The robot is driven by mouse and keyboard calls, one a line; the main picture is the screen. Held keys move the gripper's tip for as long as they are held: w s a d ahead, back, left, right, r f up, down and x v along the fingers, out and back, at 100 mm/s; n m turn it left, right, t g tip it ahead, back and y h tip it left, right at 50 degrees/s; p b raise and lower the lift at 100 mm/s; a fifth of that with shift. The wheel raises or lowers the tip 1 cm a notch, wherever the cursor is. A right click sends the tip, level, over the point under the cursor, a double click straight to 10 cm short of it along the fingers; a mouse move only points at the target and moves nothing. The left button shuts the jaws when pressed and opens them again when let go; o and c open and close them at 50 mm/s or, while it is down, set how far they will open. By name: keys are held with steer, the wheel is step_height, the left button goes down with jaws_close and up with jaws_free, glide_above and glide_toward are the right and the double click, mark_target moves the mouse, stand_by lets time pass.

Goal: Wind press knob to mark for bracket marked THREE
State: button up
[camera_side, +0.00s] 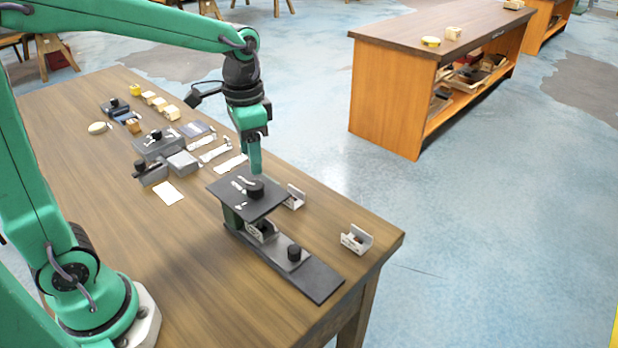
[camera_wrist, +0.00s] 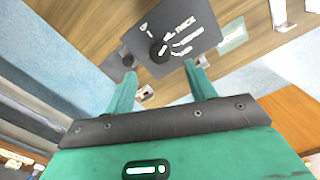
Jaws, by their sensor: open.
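The press stands near the table's front right, with a dark top plate (camera_side: 222,187) carrying a round black knob (camera_side: 255,189). In the wrist view the knob (camera_wrist: 159,51) sits between white labels on the plate (camera_wrist: 195,22); "UP" and "THICK" read, the others are blurred. My gripper (camera_side: 256,172) points down just above the knob, apart from it. In the wrist view my gripper (camera_wrist: 160,70) has its fingers spread, with nothing between them. A pale bracket (camera_side: 262,231) sits under the plate. Another bracket (camera_side: 356,239) lies right of the press. No number is readable on either.
A third bracket (camera_side: 295,197) lies behind the press. The press base (camera_side: 318,279) extends toward the front edge with a second black knob (camera_side: 294,253). Grey blocks (camera_side: 183,163), paper strips and small wooden blocks crowd the back left. The table's front left is clear.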

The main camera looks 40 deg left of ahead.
mark_target(254, 184)
steer(key=shift+f, duration=0.1)
steer(key=shift+f, duration=3.8)
steer(key=c, duration=1)
steer(key=shift+o, duration=0.2)
steer(key=shift+m, duration=1)
steer(key=o, duration=1)
steer(key=shift+c, duration=0.2)
steer(key=shift+r, duration=0.1)
